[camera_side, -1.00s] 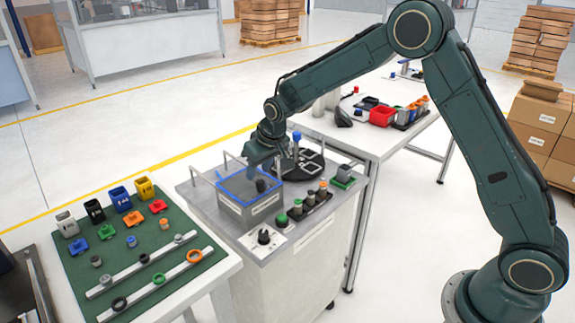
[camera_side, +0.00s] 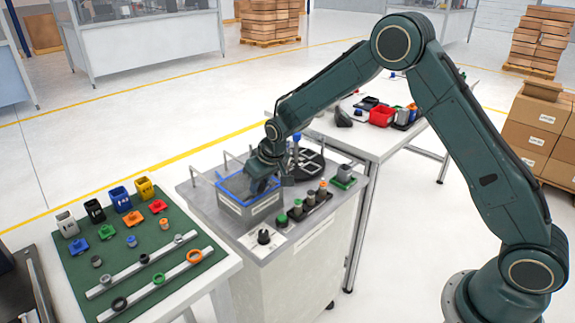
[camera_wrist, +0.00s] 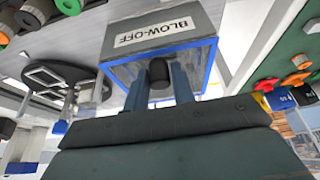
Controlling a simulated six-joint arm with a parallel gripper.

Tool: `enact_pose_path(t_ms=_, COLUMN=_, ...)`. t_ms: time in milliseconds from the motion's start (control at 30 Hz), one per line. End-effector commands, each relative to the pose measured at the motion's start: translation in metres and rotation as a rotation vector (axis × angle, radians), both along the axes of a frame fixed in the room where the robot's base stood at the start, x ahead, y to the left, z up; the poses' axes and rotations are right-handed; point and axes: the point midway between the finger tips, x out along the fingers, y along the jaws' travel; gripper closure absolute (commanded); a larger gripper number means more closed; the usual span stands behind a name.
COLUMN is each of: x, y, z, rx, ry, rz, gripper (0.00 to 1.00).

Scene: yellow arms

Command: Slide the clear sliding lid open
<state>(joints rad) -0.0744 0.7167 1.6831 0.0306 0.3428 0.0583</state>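A grey box with a bright blue rim (camera_side: 238,207) stands on the grey bench. In the wrist view, the box (camera_wrist: 160,35) carries a BLOW-OFF label on its wall. The clear lid is hard to make out within the blue rim. A black knob (camera_wrist: 159,73) stands at the box opening. My gripper (camera_side: 262,188) is low over the right part of the box and hides the knob in the side view. In the wrist view, the two fingers of my gripper (camera_wrist: 161,80) stand on either side of the knob; whether they press on it is unclear.
Upright metal bars (camera_side: 193,178) stand behind the box. A black fixture (camera_side: 308,163) is behind it to the right. A holder with several capped parts (camera_side: 310,203) is to the right. A black dial (camera_side: 264,236) sits in front.

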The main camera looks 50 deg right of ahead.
Motion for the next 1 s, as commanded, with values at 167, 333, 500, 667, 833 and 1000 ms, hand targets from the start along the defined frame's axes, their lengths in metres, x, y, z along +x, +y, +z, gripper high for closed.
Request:
enact_pose_path(t_ms=167, x=0.000, y=0.000, z=0.000, rx=0.000, ry=0.000, rz=0.000, gripper=0.87)
enact_pose_path(t_ms=333, x=0.002, y=0.000, z=0.000, rx=0.000, ry=-0.001, rz=0.000, gripper=0.86)
enact_pose_path(t_ms=500, x=0.006, y=0.000, z=0.001, rx=0.000, ry=-0.001, rz=0.000, gripper=0.86)
enact_pose_path(t_ms=667, x=0.013, y=0.000, z=0.001, rx=0.000, ry=-0.003, rz=0.000, gripper=0.86)
enact_pose_path(t_ms=833, x=0.018, y=0.000, z=0.001, rx=0.000, ry=-0.002, rz=0.000, gripper=0.86)
enact_pose_path(t_ms=1000, x=0.023, y=0.000, z=0.002, rx=0.000, ry=-0.003, rz=0.000, gripper=0.86)
